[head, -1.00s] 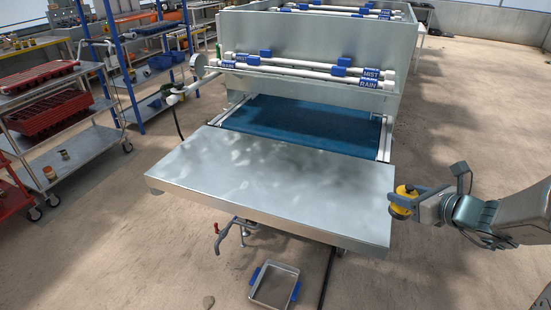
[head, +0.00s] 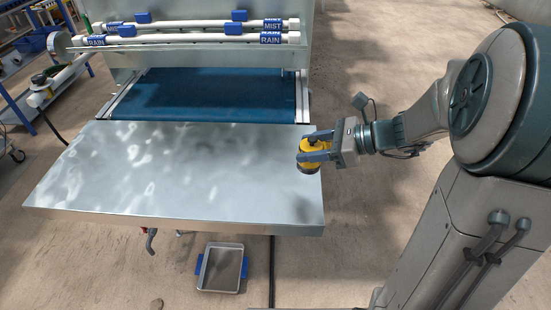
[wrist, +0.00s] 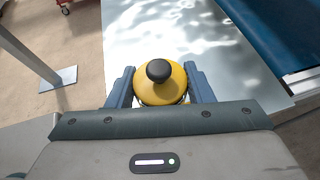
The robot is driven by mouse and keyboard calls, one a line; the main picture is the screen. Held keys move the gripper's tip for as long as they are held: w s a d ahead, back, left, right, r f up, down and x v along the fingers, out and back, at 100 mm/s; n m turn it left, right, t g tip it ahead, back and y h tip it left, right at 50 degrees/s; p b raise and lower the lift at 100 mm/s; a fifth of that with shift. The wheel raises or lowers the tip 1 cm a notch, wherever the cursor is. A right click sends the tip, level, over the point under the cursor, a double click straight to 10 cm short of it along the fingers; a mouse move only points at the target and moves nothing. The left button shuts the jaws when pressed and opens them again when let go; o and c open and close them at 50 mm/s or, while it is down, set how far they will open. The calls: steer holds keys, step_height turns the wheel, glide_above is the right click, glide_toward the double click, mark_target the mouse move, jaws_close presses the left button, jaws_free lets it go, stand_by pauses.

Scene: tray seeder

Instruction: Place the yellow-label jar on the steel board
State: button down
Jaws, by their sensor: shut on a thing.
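The yellow jar (head: 311,147) has a rounded yellow top and a dark base. My gripper (head: 314,150) is shut on it at the right end of the steel board (head: 180,170). In the wrist view the jar (wrist: 160,84) shows from above with a black knob, upright between the blue fingers of my gripper (wrist: 161,88). The board (wrist: 180,30) stretches out beyond it. In the head view the jar overlaps the board's right edge; I cannot tell whether its base touches the board. No label can be read.
A blue conveyor belt (head: 200,95) lies behind the board, with white RAIN and MIST pipes (head: 190,38) above it. A small metal tray with blue handles (head: 220,268) is on the floor in front. The board's top is clear.

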steer(key=shift+w+a+f+b, duration=0.25)
steer(key=shift+w+a+f, duration=0.4)
steer(key=shift+a+f, duration=0.55)
steer(key=shift+w+a+f+b, duration=0.2)
steer(key=shift+w+a+f, duration=0.55)
steer(key=shift+f, duration=0.85)
steer(key=shift+w+a+f+b, duration=0.25)
steer(key=shift+w+a+f, duration=0.35)
steer(key=shift+a+f, duration=0.65)
steer(key=shift+d+f, duration=0.2)
steer(key=shift+f, duration=0.05)
steer(key=c, duration=0.7)
jaws_free()
